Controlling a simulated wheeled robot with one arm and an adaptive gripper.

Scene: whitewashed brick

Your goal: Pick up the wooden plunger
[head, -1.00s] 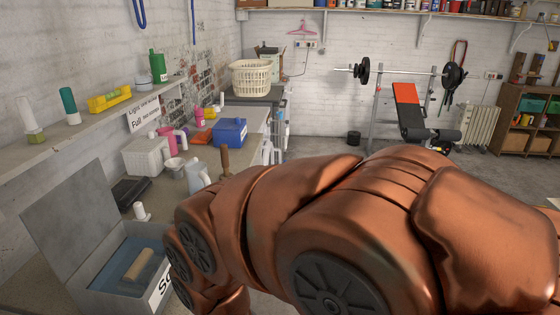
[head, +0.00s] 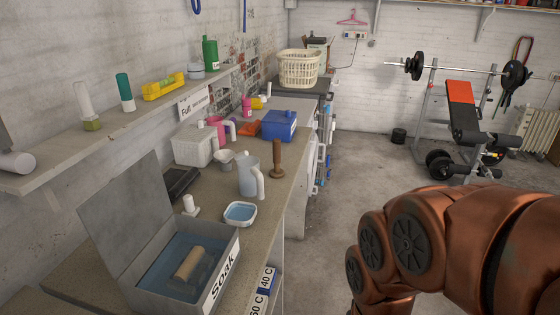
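The wooden plunger (head: 277,161) is a brown turned piece with a thin handle and a wider foot. It stands upright near the right edge of the worktop (head: 259,222), behind and right of a grey-white jug (head: 248,177). Nothing holds it. My copper-coloured arm fills the lower right of the head view, apart from the plunger and off the worktop. My gripper is outside the frame, so its fingers are hidden.
A grey box labelled "Soak" (head: 228,267), lid open, holds a pale wooden cylinder (head: 188,262) in blue liquid. A small water-filled dish (head: 240,224) sits nearby. A blue container (head: 279,125) stands beyond. A shelf (head: 140,118) overhangs the left.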

